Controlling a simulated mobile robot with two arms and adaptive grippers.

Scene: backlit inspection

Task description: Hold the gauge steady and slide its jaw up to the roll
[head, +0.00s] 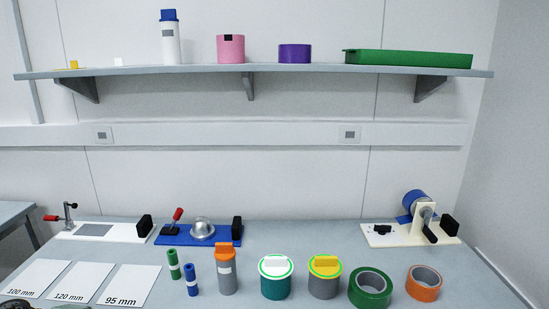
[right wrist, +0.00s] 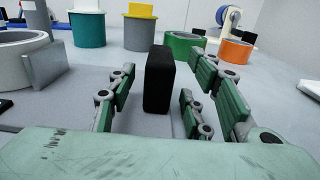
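In the right wrist view my right gripper (right wrist: 163,84) is open, its green fingers on either side of an upright black block (right wrist: 158,78). Gaps show between the block and the fingers. To the left, a thin grey upright plate (right wrist: 48,66) stands close beside a light grey roll (right wrist: 14,72) lying flat; these look like the gauge's jaw and the roll. A pale flat strip runs between the plate and the block. I cannot tell whether plate and roll touch. The roll's left side is cut off. I do not clearly see my left gripper in either view.
Along the table stand an orange-capped grey bottle (head: 226,272), two lidded tins (head: 275,285), a green tape roll (head: 370,288) and an orange one (head: 424,283). Clamp fixtures (head: 200,233) line the back. Cards marked 100, 120 and 95 mm (head: 127,285) lie at left.

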